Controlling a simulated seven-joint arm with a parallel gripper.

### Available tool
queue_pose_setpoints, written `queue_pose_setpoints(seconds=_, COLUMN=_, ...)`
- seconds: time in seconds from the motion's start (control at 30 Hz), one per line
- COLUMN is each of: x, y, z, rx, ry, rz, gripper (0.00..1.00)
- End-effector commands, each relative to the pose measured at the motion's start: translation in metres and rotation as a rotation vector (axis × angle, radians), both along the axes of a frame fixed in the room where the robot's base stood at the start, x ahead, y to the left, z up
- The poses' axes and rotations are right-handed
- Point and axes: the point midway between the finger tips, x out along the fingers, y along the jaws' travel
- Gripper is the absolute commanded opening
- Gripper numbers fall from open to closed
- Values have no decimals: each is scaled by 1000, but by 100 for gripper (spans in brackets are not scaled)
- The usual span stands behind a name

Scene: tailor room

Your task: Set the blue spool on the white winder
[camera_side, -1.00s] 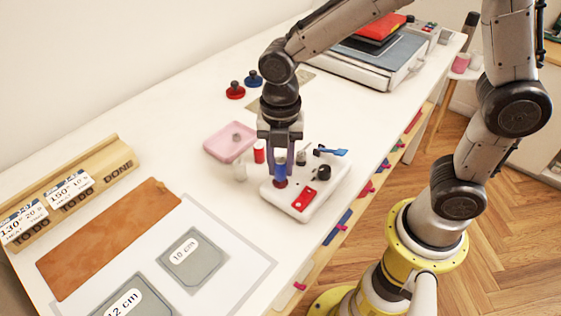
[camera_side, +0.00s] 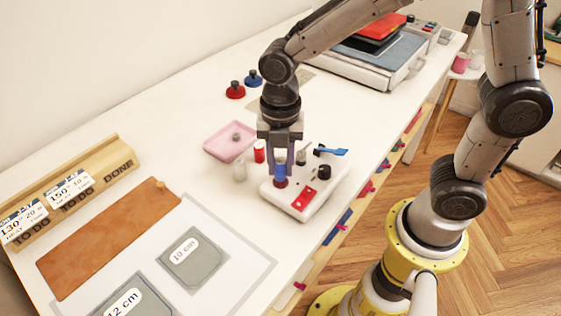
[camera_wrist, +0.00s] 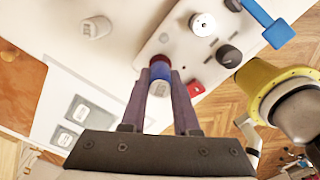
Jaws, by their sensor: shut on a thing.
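The blue spool (camera_side: 280,170) is upright between the fingers of my gripper (camera_side: 281,168). It also shows in the wrist view (camera_wrist: 160,72), where both purple fingers (camera_wrist: 160,77) close on its sides. The white winder (camera_side: 312,207) lies flat under and to the right of it. The spool is over the winder's left end, right above a dark red round part (camera_side: 281,184). The spool's lower end seems to meet that part; whether it fully rests there I cannot tell.
On the winder are a red switch (camera_side: 304,199), a black knob (camera_side: 324,171) and a blue lever (camera_side: 331,152). A red spool (camera_side: 259,152) and a whitish spool (camera_side: 240,172) stand close on the left, near a pink tray (camera_side: 219,148). Grey plates (camera_side: 191,270) lie in front.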

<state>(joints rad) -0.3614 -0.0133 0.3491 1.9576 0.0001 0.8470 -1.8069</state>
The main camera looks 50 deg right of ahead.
Motion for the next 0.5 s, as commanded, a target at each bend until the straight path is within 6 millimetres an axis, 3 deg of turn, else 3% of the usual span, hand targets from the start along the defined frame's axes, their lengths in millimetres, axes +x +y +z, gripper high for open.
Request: queue_pose_setpoints(seconds=0.5, x=0, y=0, z=-10, rx=0, ry=2, rz=0, gripper=0)
